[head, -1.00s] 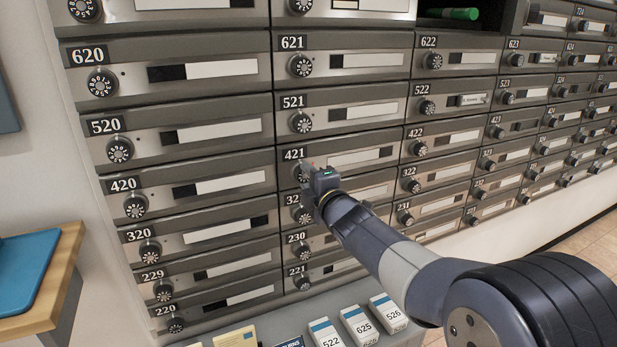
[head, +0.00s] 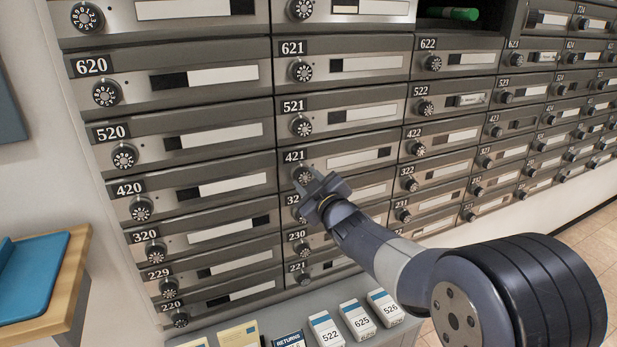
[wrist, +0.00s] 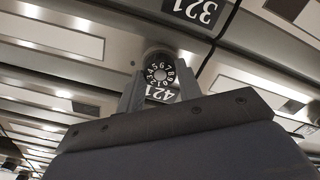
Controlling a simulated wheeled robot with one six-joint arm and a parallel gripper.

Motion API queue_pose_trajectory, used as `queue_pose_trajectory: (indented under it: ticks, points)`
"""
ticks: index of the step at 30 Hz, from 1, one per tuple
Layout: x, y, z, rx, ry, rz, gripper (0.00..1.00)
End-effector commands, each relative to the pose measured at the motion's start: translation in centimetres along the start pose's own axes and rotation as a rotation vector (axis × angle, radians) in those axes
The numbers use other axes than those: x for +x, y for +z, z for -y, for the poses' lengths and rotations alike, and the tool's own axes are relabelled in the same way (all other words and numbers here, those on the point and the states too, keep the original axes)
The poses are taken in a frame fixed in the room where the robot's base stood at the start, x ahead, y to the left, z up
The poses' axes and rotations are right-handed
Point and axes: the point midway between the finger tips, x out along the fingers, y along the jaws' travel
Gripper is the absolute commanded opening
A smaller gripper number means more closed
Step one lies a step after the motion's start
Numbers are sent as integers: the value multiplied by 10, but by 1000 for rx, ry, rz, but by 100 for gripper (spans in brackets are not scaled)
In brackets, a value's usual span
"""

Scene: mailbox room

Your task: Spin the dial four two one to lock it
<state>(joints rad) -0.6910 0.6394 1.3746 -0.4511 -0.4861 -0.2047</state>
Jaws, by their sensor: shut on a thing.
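The box labelled 421 (head: 350,160) is a closed grey door with a blank name strip, in the middle of the head view. Its black dial with white numbers (head: 304,174) sits below the label at the left end of the door. My gripper (head: 308,184) reaches up from the lower right and is shut on this dial. In the wrist view the dial (wrist: 158,72) shows between the two finger ends, its number ring facing me, and the 421 label appears upside down. The lower part of the dial is partly hidden by the fingers.
Similar dials crowd around, such as those of box 521 (head: 302,126) above and box 420 (head: 140,209) at left. Below is a ledge with white cartons (head: 357,320). A wooden shelf with a blue item (head: 30,275) is at the left.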

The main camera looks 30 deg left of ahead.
Motion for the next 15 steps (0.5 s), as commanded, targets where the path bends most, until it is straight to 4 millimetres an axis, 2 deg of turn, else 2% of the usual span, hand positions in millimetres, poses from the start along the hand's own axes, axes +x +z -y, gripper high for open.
queue_pose_trajectory:
  ticks: [15]
  points:
    - [0,0,0,468,-1,3,11]
